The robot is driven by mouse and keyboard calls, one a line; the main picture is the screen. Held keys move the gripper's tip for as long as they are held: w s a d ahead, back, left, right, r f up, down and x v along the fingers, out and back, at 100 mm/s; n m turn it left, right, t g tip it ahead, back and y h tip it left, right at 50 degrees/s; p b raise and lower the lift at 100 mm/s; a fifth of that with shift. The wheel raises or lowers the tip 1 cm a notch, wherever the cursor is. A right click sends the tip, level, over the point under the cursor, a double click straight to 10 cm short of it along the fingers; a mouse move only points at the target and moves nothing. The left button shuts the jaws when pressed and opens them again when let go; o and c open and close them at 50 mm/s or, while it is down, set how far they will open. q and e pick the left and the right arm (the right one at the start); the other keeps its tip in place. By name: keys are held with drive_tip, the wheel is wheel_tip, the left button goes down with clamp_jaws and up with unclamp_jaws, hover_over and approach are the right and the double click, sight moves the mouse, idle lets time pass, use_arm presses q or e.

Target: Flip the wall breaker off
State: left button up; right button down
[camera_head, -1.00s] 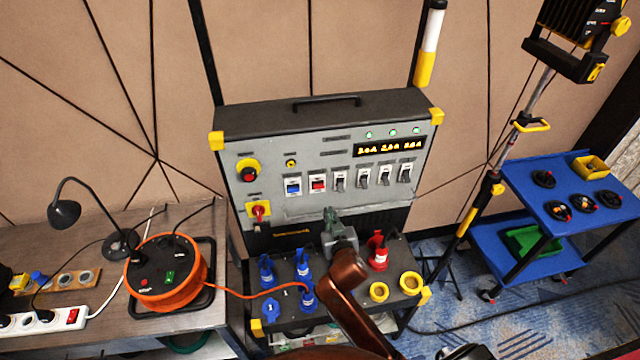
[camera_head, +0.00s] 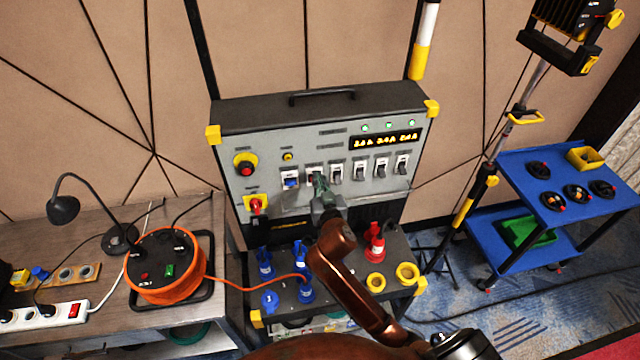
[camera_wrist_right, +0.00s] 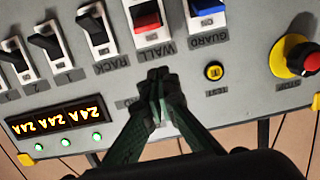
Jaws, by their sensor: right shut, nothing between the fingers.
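The wall breaker (camera_wrist_right: 148,20) is a red rocker in a white frame, with the label WALL beside it in the wrist view, which shows the panel upside down. In the head view my right gripper mostly covers it. My right gripper (camera_head: 320,182) is shut and empty, its fingertips together in front of the grey panel (camera_head: 230,165). In the wrist view the fingertips (camera_wrist_right: 158,84) appear near the WALL label, apart from the red rocker in the picture. I cannot tell whether they touch the panel. My left gripper is out of view.
The blue guard breaker (camera_head: 291,183) is left of the wall breaker, and several black breakers (camera_head: 359,171) are to its right. A red emergency knob (camera_head: 246,168) and a red rotary switch (camera_head: 256,205) are further left. Blue plugs (camera_head: 264,262) and a red plug (camera_head: 375,243) stand below.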

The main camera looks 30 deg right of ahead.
sight(313, 161)
drive_tip(key=x, duration=0.5)
drive_tip(key=shift+w+d+r, duration=0.1)
drive_tip(key=shift+w, duration=0.2)
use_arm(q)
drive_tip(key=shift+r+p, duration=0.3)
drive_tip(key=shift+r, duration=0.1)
use_arm(e)
drive_tip(key=f, duration=0.1)
drive_tip(key=s+f, duration=0.1)
drive_tip(key=f, duration=0.1)
drive_tip(key=shift+s+a+f, duration=0.25)
drive_tip(key=shift+s+f, duration=0.15)
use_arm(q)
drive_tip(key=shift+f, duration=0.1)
